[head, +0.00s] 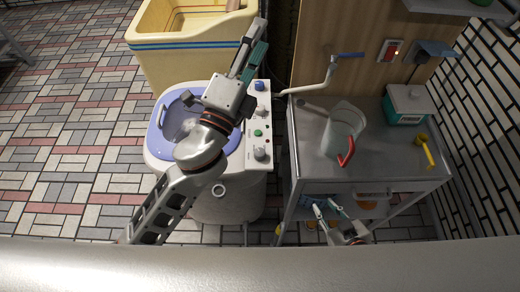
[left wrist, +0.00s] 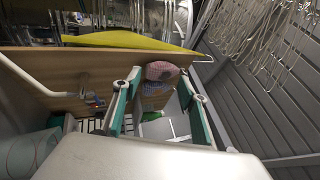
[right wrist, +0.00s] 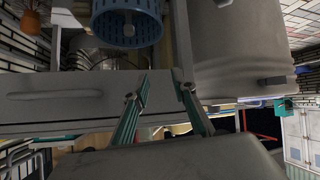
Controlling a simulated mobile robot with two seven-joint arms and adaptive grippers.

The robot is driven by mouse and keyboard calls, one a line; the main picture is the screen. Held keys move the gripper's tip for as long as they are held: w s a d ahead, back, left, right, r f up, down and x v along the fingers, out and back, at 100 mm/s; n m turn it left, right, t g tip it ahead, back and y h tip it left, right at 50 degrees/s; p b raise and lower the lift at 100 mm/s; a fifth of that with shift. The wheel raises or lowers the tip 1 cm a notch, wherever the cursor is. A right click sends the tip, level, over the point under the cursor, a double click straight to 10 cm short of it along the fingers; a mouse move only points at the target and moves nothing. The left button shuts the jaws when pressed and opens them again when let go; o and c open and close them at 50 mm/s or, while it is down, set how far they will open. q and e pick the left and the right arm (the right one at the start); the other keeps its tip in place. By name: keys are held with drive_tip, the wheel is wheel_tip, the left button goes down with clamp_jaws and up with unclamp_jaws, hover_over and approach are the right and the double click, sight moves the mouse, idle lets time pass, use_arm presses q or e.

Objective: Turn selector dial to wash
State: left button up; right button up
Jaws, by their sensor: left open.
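The washing machine (head: 156,150), a pale tub with a blue-rimmed opening, stands left of the steel table in the head view. Its control panel runs along its right side with a blue knob (head: 260,86), a pale knob (head: 260,112), a green knob (head: 258,132) and a grey knob (head: 260,154). Their labels are too small to read, so I cannot tell which is the selector dial. My left gripper (head: 257,42) is open and empty, beyond the panel's far end; its forearm crosses the machine. My right gripper (head: 325,207) is open and empty, low by the table's front.
The steel table (head: 385,165) holds a clear jug (head: 342,130) with a red handle, a teal-and-white box (head: 408,104) and a yellow tool (head: 425,150). A wooden panel (head: 350,75) stands behind with a tap. A cream basin (head: 190,45) stands behind the machine.

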use_arm(q)
drive_tip(key=s+d+r+m+g+h, duration=0.3)
drive_tip(key=d+m+h, duration=0.2)
drive_tip(key=d+m, duration=0.2)
drive_tip(key=s+d+r+m+g+h, duration=0.2)
drive_tip(key=s+d+m+g+h, duration=0.25)
drive_tip(key=d+m, duration=0.2)
drive_tip(key=s+d+f+m+g+h, duration=0.3)
drive_tip(key=s+d+m+g, duration=0.55)
drive_tip(key=m+g, duration=0.3)
drive_tip(key=s+d+f+m+g+y, duration=0.2)
drive_tip(key=f+m+y, duration=0.1)
drive_tip(key=f+m, duration=0.15)
drive_tip(key=s+d+f+m+g+y, duration=0.2)
drive_tip(key=f+m+g, duration=0.1)
drive_tip(key=f+m, duration=0.15)
drive_tip(key=m+t+y, duration=0.4)
drive_tip(key=m+y, duration=0.2)
drive_tip(key=y, duration=1.1)
hover_over(260, 152)
wheel_tip(260, 152, down, 21)
drive_tip(key=shift+r, duration=0.1)
drive_tip(key=shift+a+f, duration=0.1)
drive_tip(key=shift+f, duration=3.7)
